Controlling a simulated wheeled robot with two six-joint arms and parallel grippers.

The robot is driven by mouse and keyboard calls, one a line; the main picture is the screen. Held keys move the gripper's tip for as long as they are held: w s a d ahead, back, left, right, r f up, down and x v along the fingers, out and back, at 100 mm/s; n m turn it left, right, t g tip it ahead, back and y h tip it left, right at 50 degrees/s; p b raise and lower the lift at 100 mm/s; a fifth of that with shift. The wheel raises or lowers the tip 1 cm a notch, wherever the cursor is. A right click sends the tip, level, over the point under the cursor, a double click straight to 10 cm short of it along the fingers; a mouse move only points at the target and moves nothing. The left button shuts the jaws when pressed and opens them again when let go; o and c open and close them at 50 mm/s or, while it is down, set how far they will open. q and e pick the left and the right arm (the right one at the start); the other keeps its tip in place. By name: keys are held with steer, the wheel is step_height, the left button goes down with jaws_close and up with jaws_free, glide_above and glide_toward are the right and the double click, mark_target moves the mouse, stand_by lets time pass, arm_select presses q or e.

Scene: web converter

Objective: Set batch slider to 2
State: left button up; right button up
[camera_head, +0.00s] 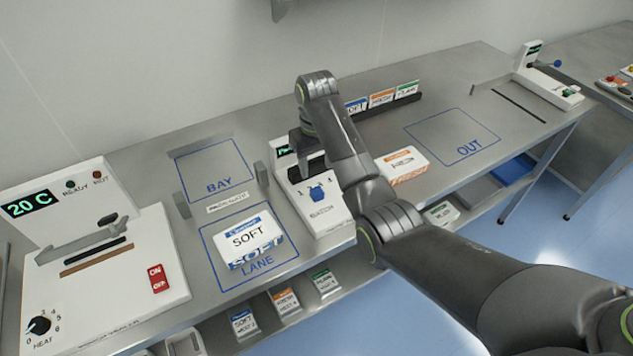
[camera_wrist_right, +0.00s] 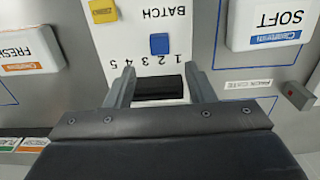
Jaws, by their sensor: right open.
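The batch slider is a blue knob (camera_wrist_right: 159,43) on a white panel (camera_wrist_right: 135,25) marked BATCH, with the numbers 1 to 5 in a row. In the head view the knob (camera_head: 317,194) also shows on the front of the batch unit (camera_head: 325,218). My right gripper (camera_wrist_right: 158,70) is open, with its fingers apart over the panel behind the number row. The knob is beyond the fingertips, not between them. In the head view my right arm hides part of the unit. My left gripper is not in view.
A yellow button (camera_wrist_right: 103,11) is on the same panel. A SOFT pack (camera_head: 247,236) lies beside the unit on the lane, and an orange-labelled pack (camera_head: 402,161) lies on its other side. A white heater unit (camera_head: 100,265) stands at the left. The OUT area (camera_head: 452,136) is clear.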

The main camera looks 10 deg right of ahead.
step_height(320, 180, up, 9)
steer(key=p, duration=0.7)
steer(key=shift+f+p, duration=0.15)
steer(key=shift+p, duration=0.25)
